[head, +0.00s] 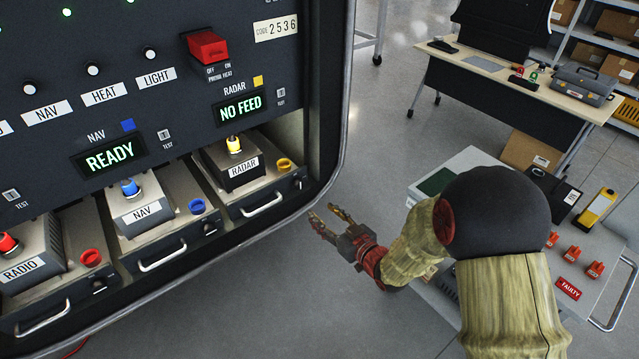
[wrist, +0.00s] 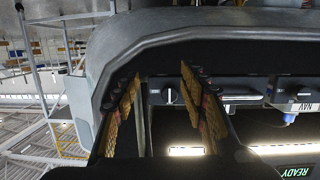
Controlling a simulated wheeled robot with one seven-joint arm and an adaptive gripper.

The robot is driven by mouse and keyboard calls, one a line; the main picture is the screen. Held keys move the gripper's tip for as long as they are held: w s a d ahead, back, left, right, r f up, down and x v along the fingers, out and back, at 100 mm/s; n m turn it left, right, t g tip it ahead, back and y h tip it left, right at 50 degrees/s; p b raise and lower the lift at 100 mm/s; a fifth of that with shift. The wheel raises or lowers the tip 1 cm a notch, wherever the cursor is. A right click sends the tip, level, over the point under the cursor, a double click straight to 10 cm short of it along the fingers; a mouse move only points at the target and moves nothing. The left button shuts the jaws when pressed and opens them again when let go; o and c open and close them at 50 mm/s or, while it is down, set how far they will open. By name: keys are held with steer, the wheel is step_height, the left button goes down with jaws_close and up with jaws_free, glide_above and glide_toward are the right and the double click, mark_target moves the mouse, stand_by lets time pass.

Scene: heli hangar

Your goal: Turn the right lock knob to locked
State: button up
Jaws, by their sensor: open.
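The right lock knob (head: 298,184) is a small dark knob at the right end of the RADAR tray front (head: 262,205), just right of the tray's handle. In the wrist view the knob (wrist: 169,96) is round, on a dark plate, with a pale pointer that stands upright in that picture. My gripper (head: 322,211) is open and empty, a little right of and in front of the tray. In the wrist view my gripper (wrist: 160,76) has its two fingers on either side of the knob, with a gap to it. Whether the pointer means locked is not readable.
The rounded panel frame (head: 343,130) runs close beside my gripper. NAV (head: 160,262) and RADIO trays with handles lie to the left. A grey cart (head: 600,250) with red parts stands under my arm, and a desk (head: 500,85) is behind. Grey floor between is clear.

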steer(key=t+y, duration=0.1)
steer(key=y, duration=0.1)
glide_toward(300, 185)
steer(key=shift+b+x, duration=0.9)
steer(key=shift+x, duration=3.3)
steer(key=shift+f, duration=0.1)
steer(key=c, duration=0.3)
steer(key=c, duration=0.8)
jaws_close()
